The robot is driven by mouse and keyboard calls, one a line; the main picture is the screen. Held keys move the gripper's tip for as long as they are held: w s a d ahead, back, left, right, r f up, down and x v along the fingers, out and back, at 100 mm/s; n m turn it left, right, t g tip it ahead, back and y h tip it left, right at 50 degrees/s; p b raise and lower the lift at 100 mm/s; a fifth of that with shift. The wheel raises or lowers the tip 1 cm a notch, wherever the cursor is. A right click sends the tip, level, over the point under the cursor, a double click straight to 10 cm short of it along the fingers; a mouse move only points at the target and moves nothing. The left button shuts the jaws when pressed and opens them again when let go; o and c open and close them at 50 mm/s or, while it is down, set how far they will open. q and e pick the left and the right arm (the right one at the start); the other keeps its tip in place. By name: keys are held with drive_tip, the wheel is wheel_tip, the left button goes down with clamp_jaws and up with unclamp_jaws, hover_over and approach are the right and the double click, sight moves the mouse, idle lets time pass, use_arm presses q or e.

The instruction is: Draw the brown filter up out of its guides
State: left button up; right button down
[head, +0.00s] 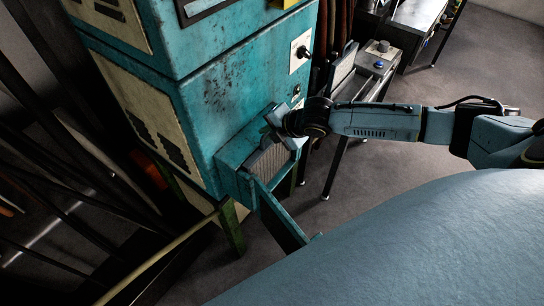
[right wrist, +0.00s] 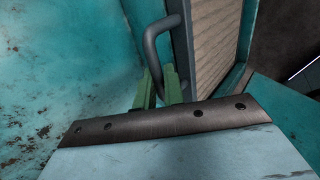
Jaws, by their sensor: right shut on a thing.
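The brown filter (head: 268,162), a pleated panel in a grey frame, stands in a teal housing (head: 233,183) on the side of the large teal cabinet. In the right wrist view the filter (right wrist: 214,38) shows its pleated face and grey frame edge, with a bent grey handle (right wrist: 151,42) beside it. My right gripper (head: 273,126) is at the top of the filter. In the wrist view its green fingers (right wrist: 158,88) are shut on the handle. The guides and the filter's lower part are hidden. My left gripper is not in view.
A teal door (head: 281,219) hangs open in front of the housing. A green post and rail (head: 231,226) stand close by on the left. Grey floor is clear at upper right.

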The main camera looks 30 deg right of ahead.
drive_tip(key=shift+r, duration=0.1)
wheel_tip(320, 180, up, 5)
drive_tip(key=p, duration=0.5)
drive_tip(key=shift+r, duration=2.6)
wheel_tip(320, 180, up, 10)
drive_tip(key=shift+s, duration=0.1)
